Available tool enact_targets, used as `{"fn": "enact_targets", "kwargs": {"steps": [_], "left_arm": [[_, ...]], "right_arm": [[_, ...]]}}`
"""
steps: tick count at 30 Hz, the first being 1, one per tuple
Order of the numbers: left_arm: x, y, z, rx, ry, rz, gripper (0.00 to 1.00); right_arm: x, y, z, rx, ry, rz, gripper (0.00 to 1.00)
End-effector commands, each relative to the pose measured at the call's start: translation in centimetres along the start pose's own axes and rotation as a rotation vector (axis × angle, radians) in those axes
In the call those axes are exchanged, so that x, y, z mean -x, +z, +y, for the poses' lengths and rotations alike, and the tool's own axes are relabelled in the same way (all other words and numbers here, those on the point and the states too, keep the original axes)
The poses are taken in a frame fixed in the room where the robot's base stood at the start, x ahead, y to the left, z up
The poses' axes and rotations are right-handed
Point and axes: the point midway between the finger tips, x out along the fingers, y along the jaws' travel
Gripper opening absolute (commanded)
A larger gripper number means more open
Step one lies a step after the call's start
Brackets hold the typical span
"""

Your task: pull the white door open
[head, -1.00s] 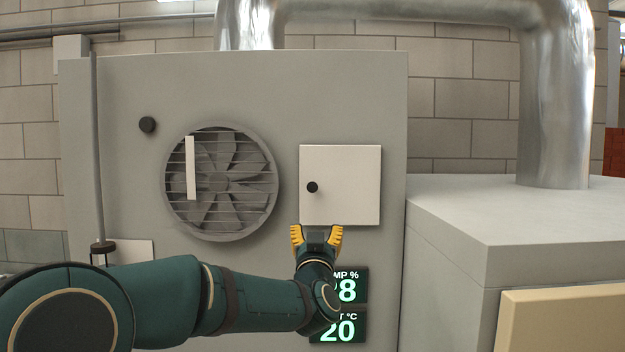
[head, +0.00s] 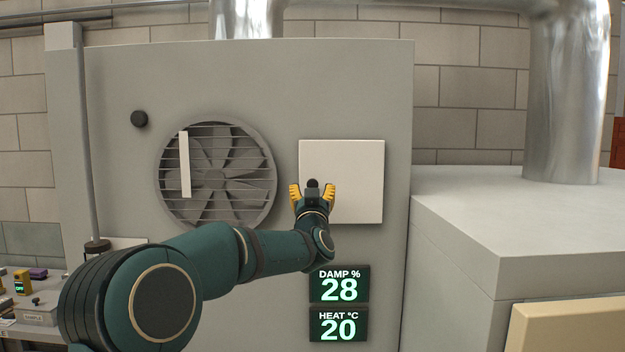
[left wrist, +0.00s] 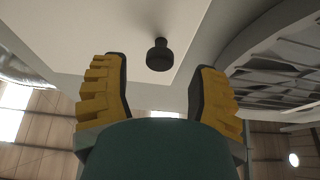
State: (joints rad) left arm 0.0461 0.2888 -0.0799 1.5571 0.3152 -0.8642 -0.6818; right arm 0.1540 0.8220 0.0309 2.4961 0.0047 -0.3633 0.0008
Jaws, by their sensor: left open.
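The white door (head: 356,180) is a square panel on the front of the grey cabinet, and it looks flush and shut. Its round black knob (head: 312,184) is near the door's left edge. My left gripper (head: 313,188) is open, with its yellow fingers either side of the knob in the head view. In the left wrist view the knob (left wrist: 158,55) shows beyond and between the open fingertips (left wrist: 158,75), apart from both. The white door (left wrist: 120,35) fills the upper left there. My right gripper is not in view.
A round fan grille (head: 216,176) with a white upright bar (head: 185,165) is left of the door. Damp and heat displays (head: 339,302) are below it. A lower grey box (head: 510,220) stands right. A bench with small items (head: 30,300) is at lower left.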

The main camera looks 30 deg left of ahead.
Motion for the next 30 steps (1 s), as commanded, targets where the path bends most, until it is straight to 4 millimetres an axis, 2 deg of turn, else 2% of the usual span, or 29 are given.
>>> {"fn": "enact_targets", "kwargs": {"steps": [3,9,21,26,30], "left_arm": [[-1.8,-0.1,0.1,-0.001,0.0,-0.001,0.6],[-3.5,-0.1,0.0,0.0,0.0,0.0,0.6],[-3.9,0.0,0.0,0.0,0.001,-0.001,0.59],[-3.9,0.0,0.0,0.0,0.001,0.0,0.03],[-3.9,0.0,0.0,0.0,0.001,0.0,0.0]], "right_arm": [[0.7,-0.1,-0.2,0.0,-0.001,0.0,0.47],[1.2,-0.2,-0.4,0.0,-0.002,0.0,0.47],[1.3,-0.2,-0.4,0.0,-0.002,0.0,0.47],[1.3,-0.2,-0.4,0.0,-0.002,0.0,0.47],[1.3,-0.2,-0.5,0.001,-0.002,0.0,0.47]]}}
